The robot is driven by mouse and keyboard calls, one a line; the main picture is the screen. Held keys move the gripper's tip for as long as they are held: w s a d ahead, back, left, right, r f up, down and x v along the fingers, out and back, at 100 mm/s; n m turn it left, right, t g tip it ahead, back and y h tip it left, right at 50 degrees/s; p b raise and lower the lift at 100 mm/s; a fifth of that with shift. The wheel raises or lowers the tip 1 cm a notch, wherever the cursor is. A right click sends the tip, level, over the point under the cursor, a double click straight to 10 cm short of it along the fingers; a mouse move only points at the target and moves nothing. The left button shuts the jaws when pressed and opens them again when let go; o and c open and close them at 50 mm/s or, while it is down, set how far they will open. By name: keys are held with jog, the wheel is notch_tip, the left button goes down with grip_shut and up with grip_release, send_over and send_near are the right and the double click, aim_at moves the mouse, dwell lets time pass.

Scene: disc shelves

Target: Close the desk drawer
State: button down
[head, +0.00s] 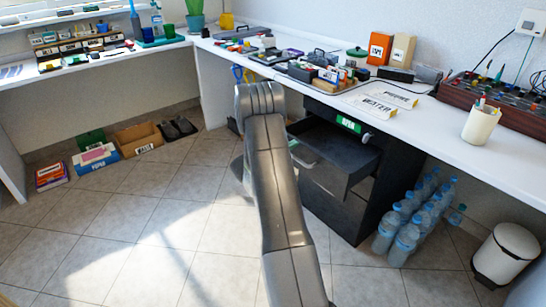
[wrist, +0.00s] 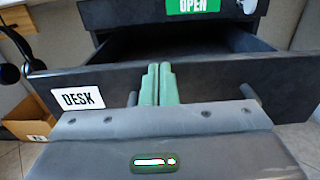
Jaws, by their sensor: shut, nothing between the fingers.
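The desk drawer (head: 362,166) is dark grey and stands pulled out of the dark cabinet (head: 345,218) under the white desk. In the wrist view, its front panel (wrist: 210,87) carries a white DESK label (wrist: 78,99), and the open gap above it shows the drawer's inside. My gripper (wrist: 158,70) has green fingers shut together, with nothing between them. They are in front of the middle of the panel; I cannot tell whether they touch it. Dark handle posts (wrist: 250,91) show on either side, partly hidden by my gripper's body. My arm hides the gripper in the head view.
A green OPEN sign (wrist: 193,6) is on the cabinet above the drawer. Water bottles (head: 408,228) and a white bin (head: 503,256) stand right of the cabinet. Boxes (head: 138,138) lie on the floor at the far left.

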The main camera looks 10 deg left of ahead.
jog(key=b+x, duration=0.2)
jog(key=x, duration=1.4)
jog(key=shift+b, duration=0.35)
